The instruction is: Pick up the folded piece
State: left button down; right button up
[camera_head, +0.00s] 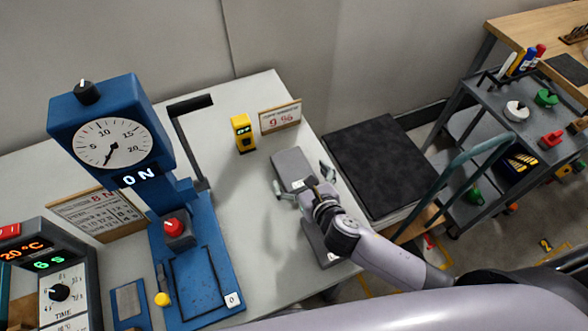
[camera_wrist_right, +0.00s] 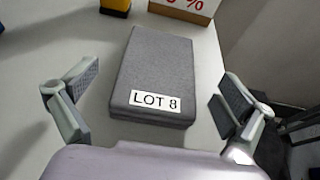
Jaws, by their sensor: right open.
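A grey folded piece (camera_head: 289,160) lies flat near the right side of the light table. In the right wrist view the folded piece (camera_wrist_right: 155,65) is a flat block with a white label reading LOT 8 on its near edge. My right gripper (camera_head: 303,180) is open over its near end. In the wrist view the fingers of the right gripper (camera_wrist_right: 159,76) stand wide apart, one on each side of the piece, with gaps and no visible contact. My left gripper is not in view.
Another grey item (camera_head: 316,238) with a white tag lies nearer, partly under my right arm. A yellow meter (camera_head: 243,132) and a percent sign (camera_head: 281,117) stand behind. A blue press (camera_head: 190,255) stands left. A dark platform (camera_head: 375,160) and a cart (camera_head: 530,120) are right.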

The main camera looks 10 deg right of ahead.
aim_at(294, 168)
jog(key=x, duration=0.3)
jog(key=shift+w+f, duration=0.2)
jog(key=shift+w, duration=0.15)
jog(key=shift+w+a+f, duration=0.2)
jog(key=shift+w, duration=0.15)
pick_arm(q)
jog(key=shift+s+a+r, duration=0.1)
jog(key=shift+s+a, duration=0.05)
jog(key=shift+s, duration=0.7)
pick_arm(e)
jog(key=shift+c, duration=0.5)
jog(key=shift+s, duration=0.15)
jog(key=c, duration=1.2)
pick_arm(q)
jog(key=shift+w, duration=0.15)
pick_arm(e)
jog(key=shift+c, duration=0.3)
jog(key=shift+r, duration=0.1)
